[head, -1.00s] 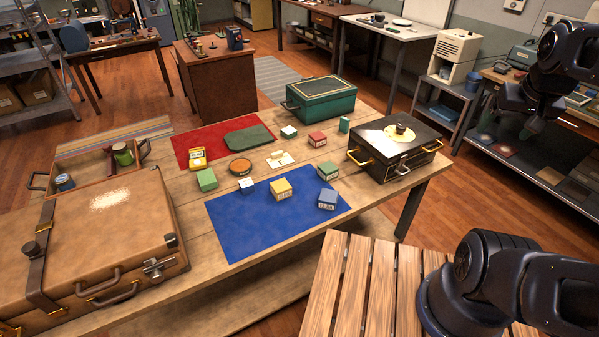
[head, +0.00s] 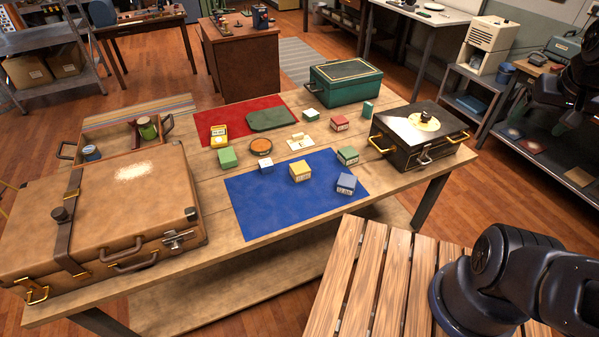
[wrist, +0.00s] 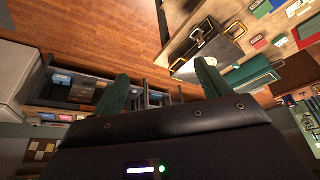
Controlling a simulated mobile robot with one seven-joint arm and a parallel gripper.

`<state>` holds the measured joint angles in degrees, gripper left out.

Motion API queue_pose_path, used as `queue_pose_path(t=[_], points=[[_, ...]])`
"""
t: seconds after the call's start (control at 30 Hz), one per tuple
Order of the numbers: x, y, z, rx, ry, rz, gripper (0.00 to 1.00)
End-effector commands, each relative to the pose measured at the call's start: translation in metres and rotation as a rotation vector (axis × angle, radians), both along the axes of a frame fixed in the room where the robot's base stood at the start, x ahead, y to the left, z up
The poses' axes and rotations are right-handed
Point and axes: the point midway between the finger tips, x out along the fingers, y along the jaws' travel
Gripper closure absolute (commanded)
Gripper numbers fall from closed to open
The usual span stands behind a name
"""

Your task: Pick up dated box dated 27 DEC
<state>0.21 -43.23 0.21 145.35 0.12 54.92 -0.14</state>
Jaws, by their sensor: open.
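Several small dated boxes stand on the wooden table, with labels too small to read surely, so I cannot tell which bears 27 DEC. A yellow box (head: 300,172) and a blue box (head: 346,184) sit on the blue mat (head: 260,208). A green box (head: 348,155) is at that mat's right edge. A red box (head: 340,123) and a green-and-white box (head: 311,115) stand farther back. A plain green block (head: 228,158) and a small white box (head: 266,166) are at left. My gripper (wrist: 162,75) is open and empty, its green fingers apart, away from the table.
A brown suitcase (head: 120,215) fills the table's left. A black case (head: 395,150) stands at right and a green chest (head: 345,88) behind. A slatted wooden surface (head: 375,285) is in front. The blue mat's front is clear.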

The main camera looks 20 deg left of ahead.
Motion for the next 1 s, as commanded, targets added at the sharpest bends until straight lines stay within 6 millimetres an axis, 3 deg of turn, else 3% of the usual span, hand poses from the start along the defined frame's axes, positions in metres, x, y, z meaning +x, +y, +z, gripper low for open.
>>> queue_pose_path(t=[0.67, 0.87, 1.0], points=[[0.002, 0.002, 0.0, 0.001, 0.002, 0.005, 0.2], [0.028, 0.02, 0.0, 0.005, 0.03, 0.059, 0.2], [0.056, 0.046, -0.002, 0.01, 0.062, 0.117, 0.2]])
